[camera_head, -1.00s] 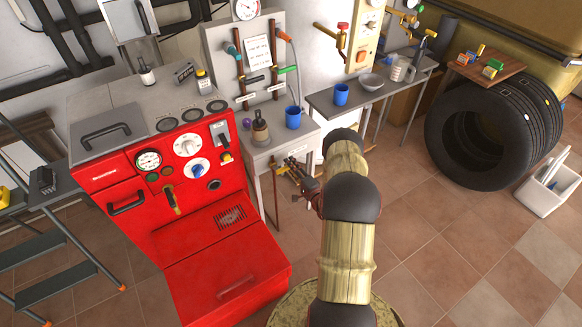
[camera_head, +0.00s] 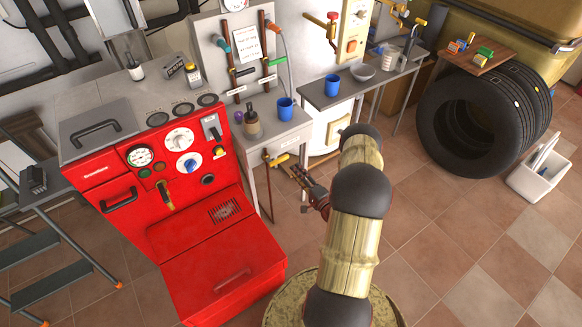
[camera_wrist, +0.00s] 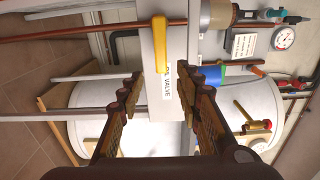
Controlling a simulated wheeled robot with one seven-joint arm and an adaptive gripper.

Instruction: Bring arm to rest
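My arm (camera_head: 354,226) reaches forward from the bottom of the head view, in front of the side table. My gripper (camera_head: 303,181) hangs in the air to the right of the table's front. It is small and partly hidden by the wrist there. In the wrist view, my gripper (camera_wrist: 158,88) has its two fingers spread apart, with nothing held between them. Beyond the fingers is a white panel (camera_wrist: 160,110) lettered "VALVE" with a yellow handle (camera_wrist: 161,42). The yellow valve handle (camera_head: 277,160) also shows at the table's front in the head view, apart from my gripper.
A red boiler (camera_head: 190,215) stands to the left. The side table (camera_head: 270,133) holds a blue mug (camera_head: 286,108). Another table (camera_head: 335,96) with a blue mug and a bowl stands behind my arm.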

